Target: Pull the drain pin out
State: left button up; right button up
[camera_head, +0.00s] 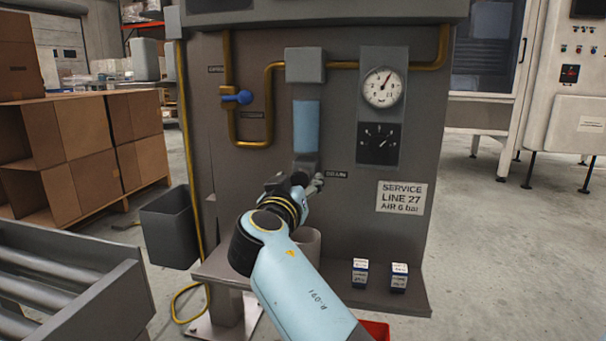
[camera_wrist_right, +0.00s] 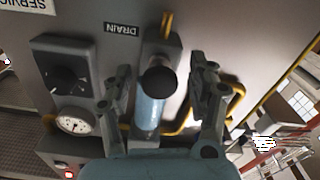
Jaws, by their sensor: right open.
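The drain pin shows in the right wrist view as a dark round knob (camera_wrist_right: 158,82), standing out from a grey block under the blue filter bowl (camera_wrist_right: 148,108). In the head view the blue bowl (camera_head: 306,126) hangs on the grey panel, and my right gripper (camera_head: 312,183) is just below it, beside the DRAIN label (camera_head: 337,174). The gripper and wrist hide the pin there. In the wrist view my right gripper (camera_wrist_right: 160,65) is open, one finger on each side of the knob, with gaps showing. My left gripper is not in view.
A pressure gauge (camera_head: 383,87) and a black dial (camera_head: 378,143) are right of the bowl. Yellow pipe with a blue valve handle (camera_head: 243,97) runs left of it. A shelf (camera_head: 330,293) below carries two small boxes (camera_head: 399,277). A grey bin (camera_head: 169,228) hangs at left.

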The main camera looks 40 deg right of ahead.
jog(key=shift+w+d, duration=0.15)
grip_shut()
dwell(0.4)
